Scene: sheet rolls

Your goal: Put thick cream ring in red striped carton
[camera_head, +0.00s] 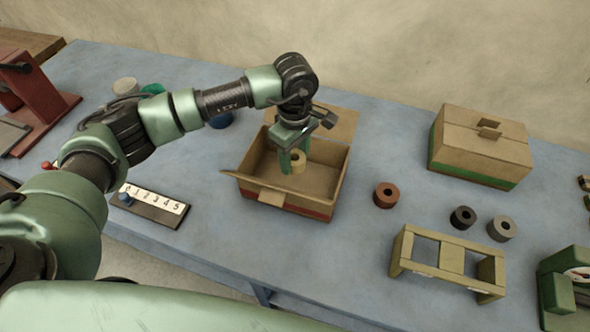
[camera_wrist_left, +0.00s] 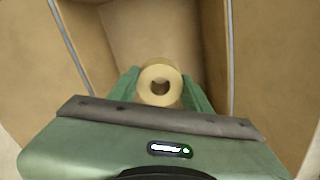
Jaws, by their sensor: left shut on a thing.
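The thick cream ring (camera_head: 298,160) is held between the fingers of my left gripper (camera_head: 292,161), which is shut on it. The ring and fingertips are over or inside the carton's opening; whether the ring touches the floor I cannot tell. In the left wrist view the carton walls (camera_wrist_left: 216,50) rise around the ring. My right gripper is not in view.
A closed green striped carton (camera_head: 470,150) stands at the right. A brown ring (camera_head: 385,195), a black ring (camera_head: 463,217) and a grey ring (camera_head: 502,229) lie on the blue table (camera_head: 365,255). A wooden stand (camera_head: 447,265) and a numbered board (camera_head: 152,205) are near the front.

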